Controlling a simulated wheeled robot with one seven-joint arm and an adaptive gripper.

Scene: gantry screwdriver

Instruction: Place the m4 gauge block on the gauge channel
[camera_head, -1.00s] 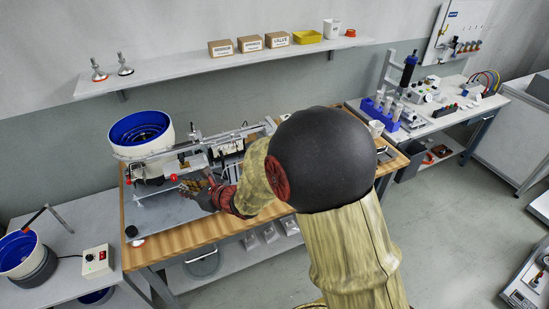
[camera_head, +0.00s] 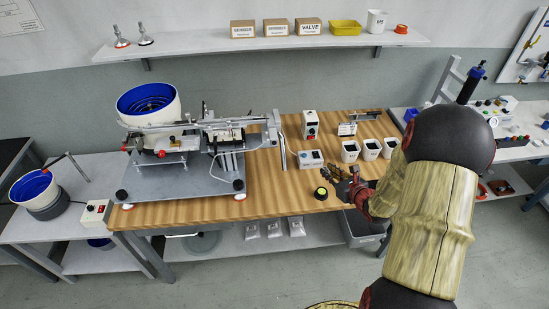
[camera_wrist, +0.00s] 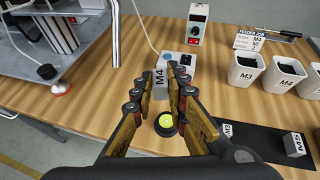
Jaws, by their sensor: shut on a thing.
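My gripper (camera_wrist: 160,88) is shut on the m4 gauge block (camera_wrist: 160,82), a grey block with "M4" on its face, upright between the fingertips. In the head view my gripper (camera_head: 338,173) is over the right front part of the wooden bench; the block is too small to make out there. The feeder machine (camera_head: 185,140), with its bowl and long rail, stands at the left of the bench, apart from my gripper. I cannot tell which part is the gauge channel.
A black round thing with a yellow top (camera_wrist: 166,124) lies below my fingers. M3 (camera_wrist: 228,130) and M5 (camera_wrist: 294,144) blocks sit on a black mat (camera_wrist: 262,142). Cups (camera_wrist: 246,73), a grey-blue box (camera_wrist: 183,64) and a control box (camera_wrist: 196,24) stand behind. Bare wood lies left of my gripper.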

